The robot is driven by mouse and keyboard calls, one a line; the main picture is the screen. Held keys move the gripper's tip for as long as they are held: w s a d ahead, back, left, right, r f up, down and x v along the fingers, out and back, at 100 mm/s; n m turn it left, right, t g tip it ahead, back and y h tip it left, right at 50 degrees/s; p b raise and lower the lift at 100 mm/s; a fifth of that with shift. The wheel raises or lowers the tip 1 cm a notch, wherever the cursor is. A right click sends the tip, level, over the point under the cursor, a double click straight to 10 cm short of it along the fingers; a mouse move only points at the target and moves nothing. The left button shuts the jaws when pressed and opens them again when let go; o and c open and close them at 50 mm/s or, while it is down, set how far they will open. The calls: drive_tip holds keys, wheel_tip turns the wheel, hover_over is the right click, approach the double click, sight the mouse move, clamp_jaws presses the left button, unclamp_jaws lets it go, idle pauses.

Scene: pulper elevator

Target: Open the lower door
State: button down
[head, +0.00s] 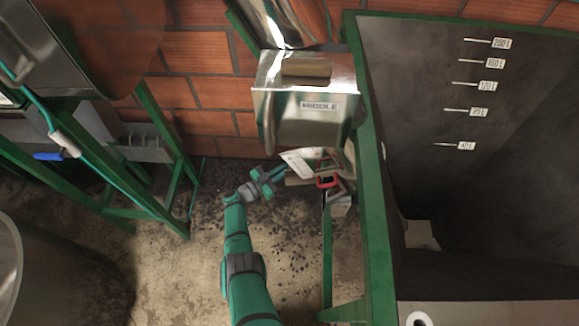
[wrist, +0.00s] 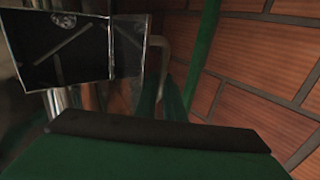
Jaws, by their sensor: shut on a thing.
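Below a shiny metal box marked MIDDLE (head: 318,106), a tilted white plate (head: 297,163) and metal parts of what looks like the lower door (head: 340,205) show, with a red piece (head: 327,183) beside them. A short brown bar, apparently its handle (head: 298,182), sticks out to the left. My gripper (head: 283,175) reaches this spot from the left and appears shut on that handle. The fingertips are small and partly hidden, so the exact contact is unclear.
A green-framed grey tank (head: 450,200) with volume marks stands at the right. A green stand (head: 160,150) and a round metal vessel (head: 12,270) are at the left. A brick wall (head: 205,85) closes the back. An open dark metal box (wrist: 75,50) hangs in the wrist view.

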drive_tip(key=shift+w+d+r, duration=0.2)
drive_tip(key=shift+w+r, duration=0.2)
drive_tip(key=shift+w, duration=0.35)
drive_tip(key=c, duration=2.1)
unclamp_jaws()
drive_tip(key=shift+a, duration=0.1)
drive_tip(key=shift+s+d, duration=0.1)
drive_tip(key=shift+d, duration=0.25)
drive_tip(key=v, duration=1.2)
drive_tip(key=shift+s+a+f, duration=0.15)
drive_tip(key=shift+a+f, duration=0.1)
drive_tip(key=shift+f, duration=0.15)
